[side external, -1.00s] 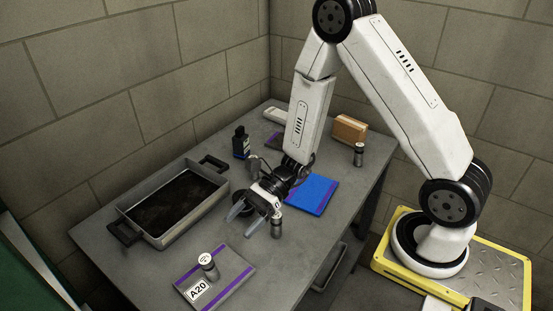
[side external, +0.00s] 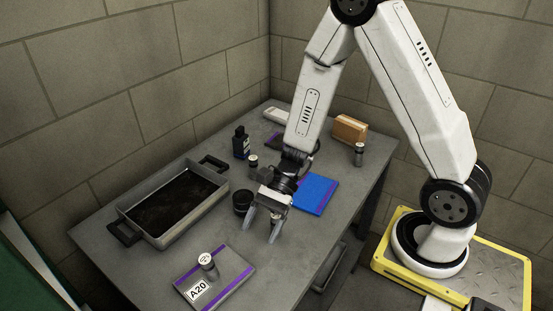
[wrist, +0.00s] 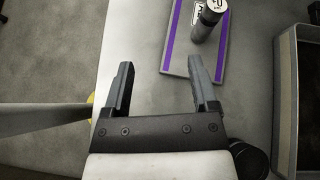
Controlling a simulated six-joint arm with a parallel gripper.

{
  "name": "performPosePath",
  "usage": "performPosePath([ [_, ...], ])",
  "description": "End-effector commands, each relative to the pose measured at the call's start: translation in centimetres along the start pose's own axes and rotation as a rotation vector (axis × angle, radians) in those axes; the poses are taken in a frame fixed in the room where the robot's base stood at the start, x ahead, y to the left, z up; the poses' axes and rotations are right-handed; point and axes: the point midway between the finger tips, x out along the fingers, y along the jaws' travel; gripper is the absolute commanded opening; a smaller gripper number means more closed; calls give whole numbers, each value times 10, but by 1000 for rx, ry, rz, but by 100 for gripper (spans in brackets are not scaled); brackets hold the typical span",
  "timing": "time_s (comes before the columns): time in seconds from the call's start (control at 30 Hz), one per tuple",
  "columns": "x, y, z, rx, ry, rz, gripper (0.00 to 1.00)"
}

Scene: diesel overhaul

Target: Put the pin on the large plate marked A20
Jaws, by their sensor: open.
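The large grey plate marked A20 (side external: 238,272), with purple stripes, lies flat near the table's front. A short dark cylinder with a pale marked top (side external: 208,266) stands upright on it. Similar cylinders stand by the bottle (side external: 254,166) and near the box (side external: 359,155); I cannot tell which is the pin. My gripper (side external: 260,236) is open, pointing down, behind the plate and apart from it. In the wrist view, nothing shows between the fingers of my gripper (wrist: 160,62). The plate (wrist: 180,55) and its cylinder (wrist: 207,22) lie ahead, slightly right.
A deep grey pan (side external: 165,238) stands on the left. A black cup (side external: 242,202) is close beside my gripper. A blue plate (side external: 318,194), a black bottle (side external: 241,143) and a cardboard box (side external: 350,128) are farther back. Bare table surrounds the A20 plate.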

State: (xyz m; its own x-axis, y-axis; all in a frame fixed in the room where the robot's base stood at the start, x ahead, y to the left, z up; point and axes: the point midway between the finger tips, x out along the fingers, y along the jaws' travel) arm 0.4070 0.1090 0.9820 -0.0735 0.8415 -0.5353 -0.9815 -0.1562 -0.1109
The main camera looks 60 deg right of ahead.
Motion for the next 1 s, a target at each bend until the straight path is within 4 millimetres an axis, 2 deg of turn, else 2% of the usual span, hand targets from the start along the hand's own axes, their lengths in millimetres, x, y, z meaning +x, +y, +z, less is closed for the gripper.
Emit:
performPosePath([
  [0.2, -19, 32, -4, -280, 232, 199, 75],
  [0.4, -46, 48, -14, -565, 449, 358, 75],
  [0.7, -93, 42, -19, -1026, 758, 548, 75],
  [0.83, -108, 34, -16, -1190, 856, 601, 75],
  [1.0, -117, 27, -11, -1312, 924, 637, 75],
])
